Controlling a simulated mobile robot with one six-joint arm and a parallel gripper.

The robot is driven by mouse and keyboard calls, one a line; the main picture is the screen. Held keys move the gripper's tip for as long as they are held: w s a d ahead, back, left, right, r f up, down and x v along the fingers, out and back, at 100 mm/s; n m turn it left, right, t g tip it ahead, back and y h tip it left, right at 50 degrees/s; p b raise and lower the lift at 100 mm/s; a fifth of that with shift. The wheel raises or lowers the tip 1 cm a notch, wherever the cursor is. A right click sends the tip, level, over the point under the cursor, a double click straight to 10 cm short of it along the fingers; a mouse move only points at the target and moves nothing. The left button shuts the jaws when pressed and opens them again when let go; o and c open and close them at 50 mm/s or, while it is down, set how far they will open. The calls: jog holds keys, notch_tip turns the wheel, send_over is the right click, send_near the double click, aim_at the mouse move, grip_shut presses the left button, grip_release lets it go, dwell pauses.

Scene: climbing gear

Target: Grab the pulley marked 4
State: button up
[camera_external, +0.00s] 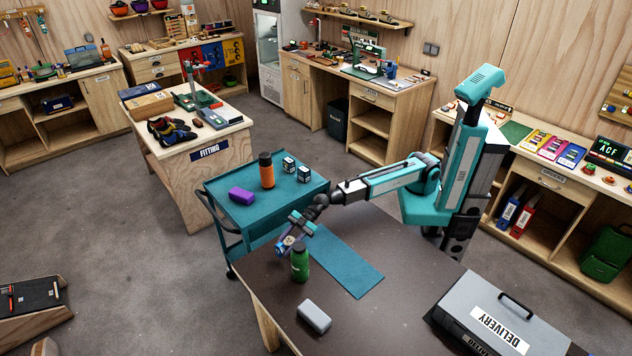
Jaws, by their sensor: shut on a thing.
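A green bottle (300,262) stands very close, just in front of the gripper. The teal mat (345,262) lies to the right of the gripper.
A grey block (314,316) lies nearer on the table. A grey case marked DELIVERY (465,310) is at the right. The teal trolley (240,212) behind holds an orange bottle (266,170), a purple block (241,195) and two small dark boxes (296,169). The table's middle is clear.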

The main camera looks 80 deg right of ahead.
jog(key=s+d, duration=0.1)
jog(key=s, duration=0.1)
jog(key=s+d, duration=0.2)
jog(key=s+d+b, duration=0.1)
jog(key=s+d, duration=0.1)
jog(key=s, duration=0.1)
jog(key=shift+s+d+r, duration=0.1)
jog(key=shift+d+r, duration=0.1)
jog(key=shift+r, duration=0.2)
jog(key=shift+b, duration=0.55)
jog(key=b, duration=0.4)
jog(key=shift+a+f, duration=0.1)
jog(key=b, duration=0.6)
jog(key=shift+s, duration=0.35)
jog(key=s+d+b, duration=0.1)
jog(key=b, duration=0.4)
jog(key=shift+d+b, duration=0.15)
jog(key=shift+b, duration=0.25)
jog(key=shift+s+d+r+b, duration=0.2)
jog(key=shift+d+r+b, duration=0.1)
jog(key=shift+b, duration=0.55)
